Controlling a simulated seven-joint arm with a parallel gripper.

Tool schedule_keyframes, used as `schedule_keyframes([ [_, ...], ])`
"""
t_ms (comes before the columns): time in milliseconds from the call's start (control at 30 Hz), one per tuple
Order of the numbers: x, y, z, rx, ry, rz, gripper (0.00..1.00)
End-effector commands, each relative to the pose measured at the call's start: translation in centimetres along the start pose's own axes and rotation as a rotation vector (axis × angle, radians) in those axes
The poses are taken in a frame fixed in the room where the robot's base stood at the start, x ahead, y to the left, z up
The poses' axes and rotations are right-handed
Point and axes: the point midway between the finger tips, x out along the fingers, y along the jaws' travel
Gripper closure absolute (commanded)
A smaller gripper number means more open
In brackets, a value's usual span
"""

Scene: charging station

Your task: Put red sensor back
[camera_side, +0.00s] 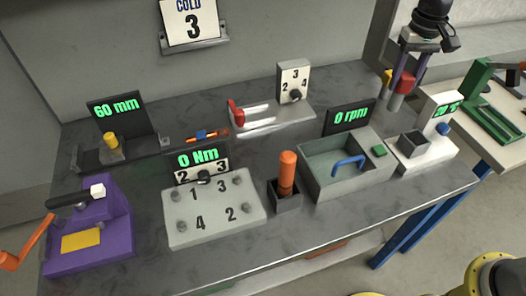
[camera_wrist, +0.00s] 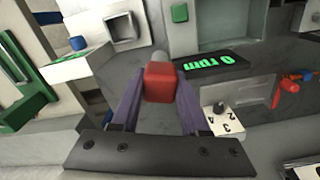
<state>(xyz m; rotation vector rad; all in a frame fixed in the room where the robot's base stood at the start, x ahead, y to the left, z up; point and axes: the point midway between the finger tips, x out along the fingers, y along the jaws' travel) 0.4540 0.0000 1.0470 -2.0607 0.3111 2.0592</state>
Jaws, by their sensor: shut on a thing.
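The red sensor, a red block (camera_wrist: 161,82) with a grey tip, is between the purple fingers of my gripper (camera_wrist: 158,95) in the wrist view. My gripper is shut on it. In the side view, my gripper (camera_side: 403,88) is at the upper right, holding the red sensor (camera_side: 405,80) in the air above the back right of the bench. A small yellow piece (camera_side: 387,77) shows beside it; I cannot tell whether it is attached. The sensor's underside is partly hidden by a finger in the side view.
A white station (camera_side: 440,112) with a green display, blue knob and square grey holder (camera_side: 412,145) stands below my gripper. A grey bin (camera_side: 325,180) with a blue handle and a "0 rpm" display (camera_side: 350,117) are left of it. A green rack (camera_side: 490,115) is at the right.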

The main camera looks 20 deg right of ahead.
Motion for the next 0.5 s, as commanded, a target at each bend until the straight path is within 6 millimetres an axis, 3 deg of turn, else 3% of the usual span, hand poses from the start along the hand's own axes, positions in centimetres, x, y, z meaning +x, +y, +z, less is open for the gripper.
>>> schedule_keyframes([
  [33,-1.6,0.0,-0.1,0.000,0.007,-0.002,1.00],
  [233,-6.4,0.0,-0.1,0.000,0.005,-0.002,1.00],
  [500,-6.8,-5.4,-1.5,-0.069,-0.001,0.000,1.00],
])
